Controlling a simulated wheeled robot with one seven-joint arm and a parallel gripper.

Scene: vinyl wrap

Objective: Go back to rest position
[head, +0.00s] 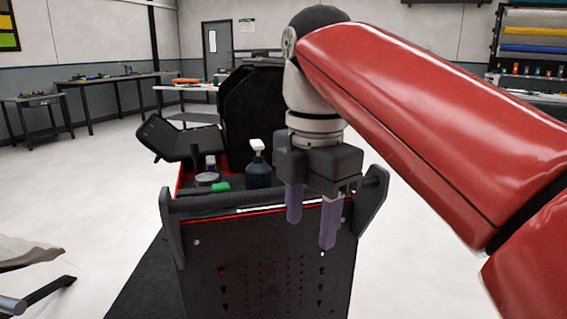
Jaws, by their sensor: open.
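My gripper (310,220) is open, with its two purple fingers pointing down and apart. Nothing shows between the fingers. It hangs at the near right side of a black tool cart (270,270), in front of the cart's handle bar in the picture. My red arm reaches in from the right edge and bends down at a dark joint at the top. The gripper and wrist cover part of the cart top's right side.
The cart top holds a dark spray bottle (258,166) with a white head, a green item (221,187), and a round container (207,179). Workbenches (108,77) line the far wall.

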